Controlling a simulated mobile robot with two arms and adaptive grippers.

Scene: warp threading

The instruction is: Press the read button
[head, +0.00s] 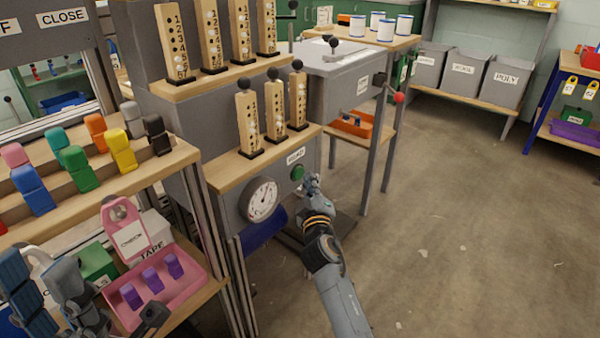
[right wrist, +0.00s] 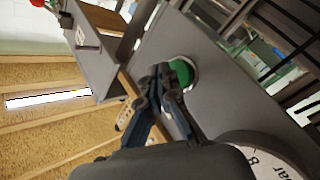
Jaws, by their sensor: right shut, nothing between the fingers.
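The green button (head: 297,172) sits on the grey front panel of the machine, below a small white label whose words I cannot read for sure. It also shows in the right wrist view (right wrist: 182,72), inside a pale ring. My right gripper (head: 312,184) is shut and empty, just right of the button in the head view. In the right wrist view its closed fingertips (right wrist: 161,72) overlap the button's edge; I cannot tell whether they touch it. My left gripper (head: 85,310) is partly in view at the lower left, and its jaws are unclear.
A round dial gauge (head: 262,199) is left of the button. Wooden pegged blocks (head: 275,122) stand on the shelf above. A pink tray (head: 185,300) with purple pieces is at lower left. The floor (head: 450,240) to the right is clear.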

